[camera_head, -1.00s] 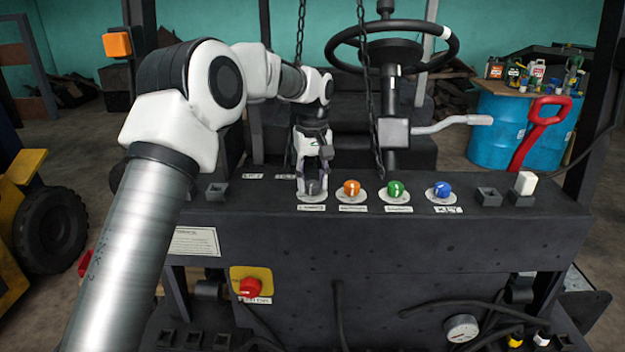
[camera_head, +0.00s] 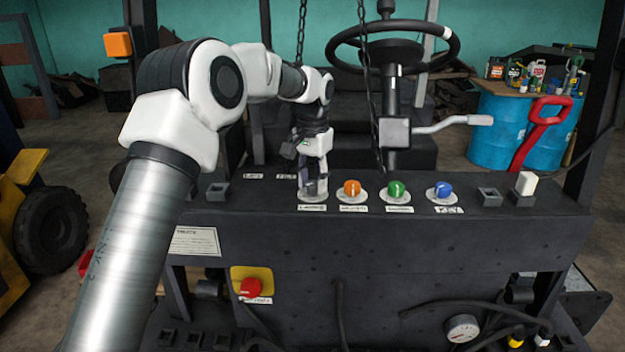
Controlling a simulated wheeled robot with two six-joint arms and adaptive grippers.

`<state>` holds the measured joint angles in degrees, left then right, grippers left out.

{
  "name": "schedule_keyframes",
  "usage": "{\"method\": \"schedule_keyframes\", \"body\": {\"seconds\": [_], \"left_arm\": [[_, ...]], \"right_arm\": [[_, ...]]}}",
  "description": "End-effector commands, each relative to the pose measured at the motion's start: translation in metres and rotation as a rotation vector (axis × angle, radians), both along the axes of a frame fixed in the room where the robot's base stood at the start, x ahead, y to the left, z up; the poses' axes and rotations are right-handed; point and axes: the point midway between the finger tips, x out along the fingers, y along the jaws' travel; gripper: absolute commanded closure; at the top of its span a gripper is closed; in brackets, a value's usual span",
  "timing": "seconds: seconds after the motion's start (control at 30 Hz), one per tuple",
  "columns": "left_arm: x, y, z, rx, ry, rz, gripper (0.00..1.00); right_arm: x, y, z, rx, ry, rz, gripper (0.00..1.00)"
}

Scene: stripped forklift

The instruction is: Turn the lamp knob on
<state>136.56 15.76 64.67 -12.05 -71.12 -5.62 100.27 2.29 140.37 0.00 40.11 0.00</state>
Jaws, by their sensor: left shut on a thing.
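A dark knob (camera_head: 313,188) on a white round base stands at the left end of a row of knobs on the black dashboard (camera_head: 390,240). A small white label below it is too blurred to read surely. My left gripper (camera_head: 313,183) points down over this knob and is shut on it, with its fingers on either side. The fingers hide most of the knob, so its setting cannot be told. My right gripper is not in view.
An orange knob (camera_head: 351,188), a green knob (camera_head: 397,189) and a blue knob (camera_head: 443,189) sit to the right. A hanging chain (camera_head: 367,90) and the steering wheel (camera_head: 393,45) are behind. A red knob (camera_head: 250,288) is on the lower front.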

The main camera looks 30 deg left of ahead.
Motion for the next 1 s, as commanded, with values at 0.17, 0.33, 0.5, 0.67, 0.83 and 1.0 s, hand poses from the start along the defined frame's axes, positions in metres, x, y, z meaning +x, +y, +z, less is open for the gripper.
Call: {"method": "schedule_keyframes", "body": {"seconds": [0.17,0.33,0.5,0.67,0.83,1.0], "left_arm": [[-0.0009,-0.0004,-0.003,-0.002,0.006,-0.049,0.96],[-0.001,-0.0004,-0.0031,-0.002,0.006,-0.067,0.96],[-0.001,-0.0005,-0.0032,-0.002,0.007,-0.068,0.96],[-0.0011,-0.0005,-0.0032,-0.002,0.007,-0.068,0.58],[-0.0007,-0.0004,-0.0022,-0.001,0.005,-0.067,0.36],[-0.0004,-0.0002,-0.0012,-0.001,0.003,-0.066,0.36]], "right_arm": [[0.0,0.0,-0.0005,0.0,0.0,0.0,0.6],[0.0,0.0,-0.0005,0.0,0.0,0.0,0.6],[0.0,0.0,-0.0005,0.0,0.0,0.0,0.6],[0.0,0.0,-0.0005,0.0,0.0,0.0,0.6],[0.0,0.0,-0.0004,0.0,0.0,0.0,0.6],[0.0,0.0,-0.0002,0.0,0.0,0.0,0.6]]}}
